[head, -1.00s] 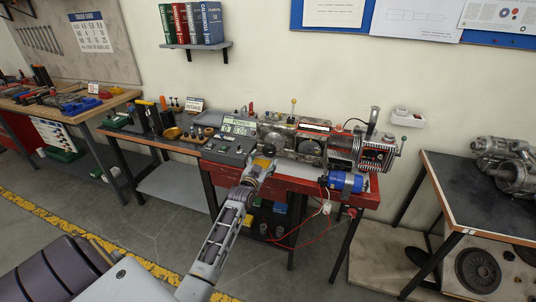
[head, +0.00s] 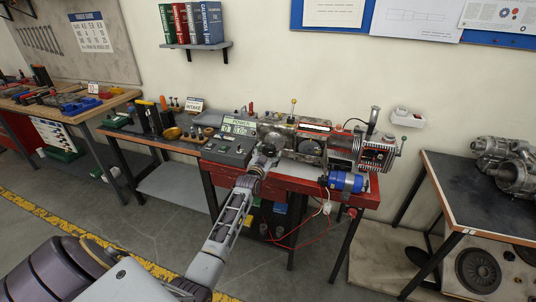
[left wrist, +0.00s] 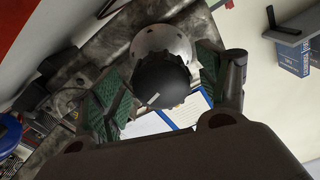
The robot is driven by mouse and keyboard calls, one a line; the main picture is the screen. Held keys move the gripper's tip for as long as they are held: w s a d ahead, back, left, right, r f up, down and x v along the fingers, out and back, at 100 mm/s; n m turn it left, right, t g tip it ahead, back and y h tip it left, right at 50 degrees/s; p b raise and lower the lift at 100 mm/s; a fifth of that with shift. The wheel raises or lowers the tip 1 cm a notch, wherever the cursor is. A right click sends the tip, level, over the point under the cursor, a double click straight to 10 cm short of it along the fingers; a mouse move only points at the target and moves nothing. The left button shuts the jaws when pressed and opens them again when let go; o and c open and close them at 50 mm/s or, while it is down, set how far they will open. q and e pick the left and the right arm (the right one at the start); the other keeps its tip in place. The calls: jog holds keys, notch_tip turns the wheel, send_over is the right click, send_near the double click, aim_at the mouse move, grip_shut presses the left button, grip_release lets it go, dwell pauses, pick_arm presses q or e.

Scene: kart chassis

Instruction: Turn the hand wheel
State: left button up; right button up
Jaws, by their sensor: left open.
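The machine (head: 310,139) stands on a red bench, with a round grey part that looks like the hand wheel (head: 272,140) on its front face. My left gripper (head: 266,158) is right in front of this part and partly hides it. In the left wrist view, a round metal part with a dark knob (left wrist: 162,80) sits between the green-padded fingers of my left gripper (left wrist: 158,88). The fingers stand apart on either side of it; whether they touch it I cannot tell. My right gripper is not seen.
A control box with a lit display (head: 239,127) stands just left of the wheel. A dark table (head: 450,190) with metal parts stands further right. Open floor lies in front.

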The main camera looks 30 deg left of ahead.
pick_arm(q)
jog(key=shift+c, duration=0.3)
jog(key=c, duration=0.9)
jog(key=shift+c, duration=0.2)
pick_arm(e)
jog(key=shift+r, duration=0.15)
pick_arm(q)
jog(key=shift+n, duration=0.4)
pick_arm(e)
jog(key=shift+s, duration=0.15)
